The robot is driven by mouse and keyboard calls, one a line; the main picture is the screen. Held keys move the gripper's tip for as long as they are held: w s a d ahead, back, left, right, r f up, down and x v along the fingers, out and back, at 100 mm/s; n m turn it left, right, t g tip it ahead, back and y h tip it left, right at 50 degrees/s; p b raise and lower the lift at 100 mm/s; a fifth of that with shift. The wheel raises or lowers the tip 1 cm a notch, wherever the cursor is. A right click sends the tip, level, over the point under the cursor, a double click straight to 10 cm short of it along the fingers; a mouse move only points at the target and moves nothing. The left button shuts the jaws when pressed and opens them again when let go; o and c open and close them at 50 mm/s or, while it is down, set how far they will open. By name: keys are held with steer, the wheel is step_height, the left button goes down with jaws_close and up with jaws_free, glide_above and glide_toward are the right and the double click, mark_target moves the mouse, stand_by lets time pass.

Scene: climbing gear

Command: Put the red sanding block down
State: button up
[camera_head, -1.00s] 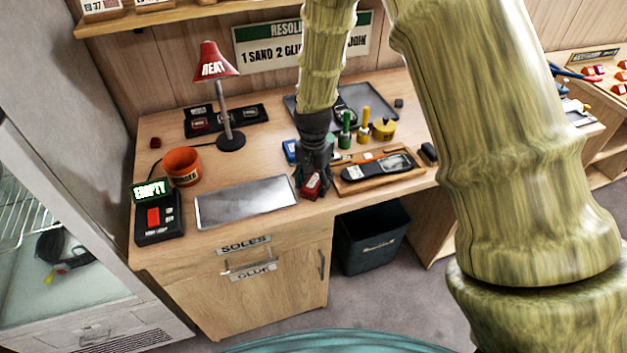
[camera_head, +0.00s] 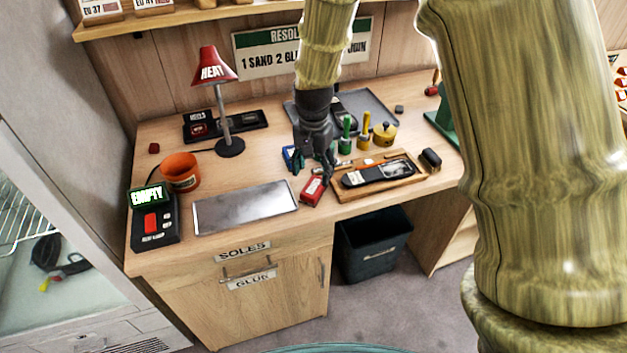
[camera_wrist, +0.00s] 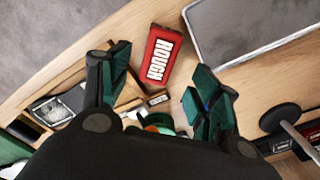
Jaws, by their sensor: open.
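The red sanding block (camera_head: 313,190), labelled ROUGH, lies on the workbench (camera_head: 262,160) near its front edge, between the grey metal sheet and the wooden tray. In the wrist view the block (camera_wrist: 160,54) lies just beyond and between my two spread fingers, touching neither as far as I can see. My gripper (camera_wrist: 162,88) is open and empty. In the head view my gripper (camera_head: 310,172) is just behind and above the block.
The metal sheet (camera_head: 246,206) lies left of the block. A wooden tray (camera_head: 408,178) with a shoe sole piece is on the right. Behind stand green and yellow bottles (camera_head: 364,130). A red lamp (camera_head: 212,66), orange pot (camera_head: 181,170) and EMPTY display box (camera_head: 152,222) are left.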

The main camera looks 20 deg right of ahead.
mark_target(313, 186)
steer(key=shift+r+b, duration=0.5)
steer(key=shift+r, duration=2.2)
